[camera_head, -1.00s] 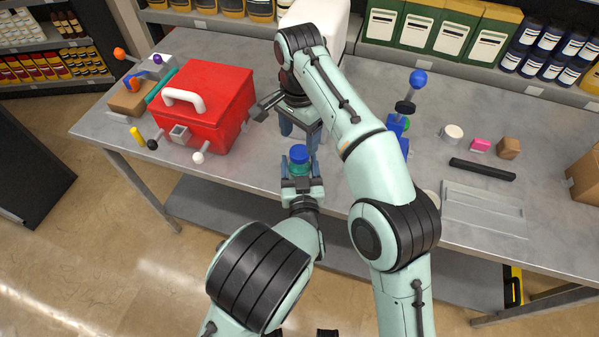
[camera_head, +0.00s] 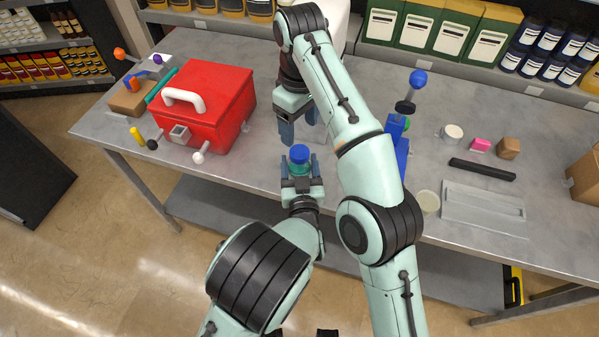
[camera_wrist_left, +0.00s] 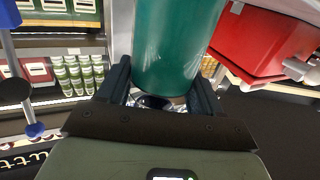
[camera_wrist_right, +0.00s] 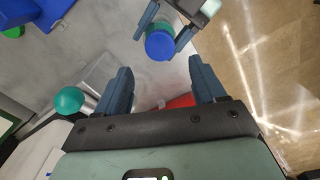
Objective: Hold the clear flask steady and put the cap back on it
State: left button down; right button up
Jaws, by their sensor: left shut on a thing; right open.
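The flask (camera_head: 300,168) looks teal-green and stands upright at the table's front edge, with the blue cap (camera_head: 299,153) sitting on its top. My left gripper (camera_head: 299,172) is shut around the flask's sides; the flask's green wall also fills the top of the left wrist view (camera_wrist_left: 175,45). My right gripper (camera_head: 300,124) is open and empty, apart from the cap, just behind and above it. In the right wrist view the blue cap (camera_wrist_right: 160,46) shows beyond the open right fingers (camera_wrist_right: 160,72). Whether the cap is fully seated cannot be told.
A red box (camera_head: 207,105) with a white handle stands to the left. A blue stand (camera_head: 396,145) with a blue ball on top is to the right, behind my right arm. A grey tray (camera_head: 483,207) and small blocks lie farther right.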

aim_at(299, 151)
jog(key=shift+f, duration=0.1)
dwell(0.3)
jog(key=shift+f, duration=3.9)
jog(key=c, duration=1.1)
jog(key=o, duration=1.2)
jog(key=shift+o, duration=0.2)
jog(key=shift+r, duration=0.1)
jog(key=shift+r, duration=3.7)
